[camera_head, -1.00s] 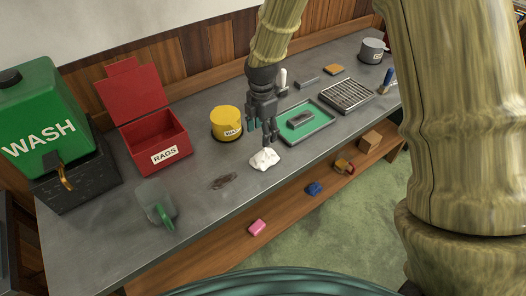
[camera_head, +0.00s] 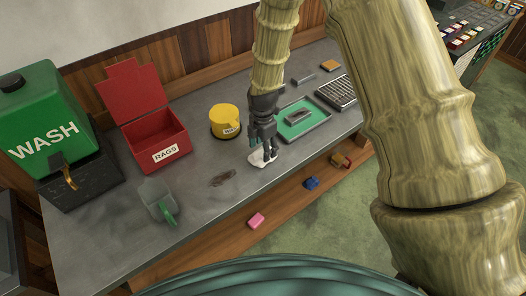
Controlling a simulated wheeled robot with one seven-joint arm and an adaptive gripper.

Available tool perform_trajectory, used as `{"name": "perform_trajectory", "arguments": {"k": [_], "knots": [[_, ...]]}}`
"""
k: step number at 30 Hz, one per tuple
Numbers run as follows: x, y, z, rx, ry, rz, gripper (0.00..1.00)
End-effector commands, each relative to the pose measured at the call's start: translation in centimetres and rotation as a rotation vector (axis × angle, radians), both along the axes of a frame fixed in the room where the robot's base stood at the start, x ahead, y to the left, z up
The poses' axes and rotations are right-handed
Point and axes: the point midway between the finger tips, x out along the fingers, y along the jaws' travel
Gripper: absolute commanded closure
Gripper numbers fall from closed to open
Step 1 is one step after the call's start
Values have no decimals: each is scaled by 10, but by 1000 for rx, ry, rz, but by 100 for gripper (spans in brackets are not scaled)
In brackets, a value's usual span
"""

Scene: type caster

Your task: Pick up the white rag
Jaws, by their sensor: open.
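The white rag (camera_head: 257,159) lies crumpled on the grey bench top, near its front edge. My gripper (camera_head: 264,150) points down right over the rag, with its fingers in front of and around part of it. The gripper is open. Part of the rag is hidden behind the fingers, and I cannot tell whether they touch it.
A yellow tin (camera_head: 226,121) stands behind and left of my gripper. A green tray (camera_head: 304,120) with a grey item is close on the right. A dark smudge (camera_head: 222,178) lies left of the rag. The red RAGS box (camera_head: 155,140) stands open further left, near a green-handled scoop (camera_head: 160,199).

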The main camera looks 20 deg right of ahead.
Motion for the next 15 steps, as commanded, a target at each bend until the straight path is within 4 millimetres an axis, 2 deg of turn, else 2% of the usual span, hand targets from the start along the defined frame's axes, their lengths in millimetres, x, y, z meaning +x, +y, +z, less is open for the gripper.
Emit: {"name": "perform_trajectory", "arguments": {"k": [6, 15], "knots": [[0, 0, -14, 1, 1, -1, 39], [0, 0, -17, 0, 0, 0, 39]]}}
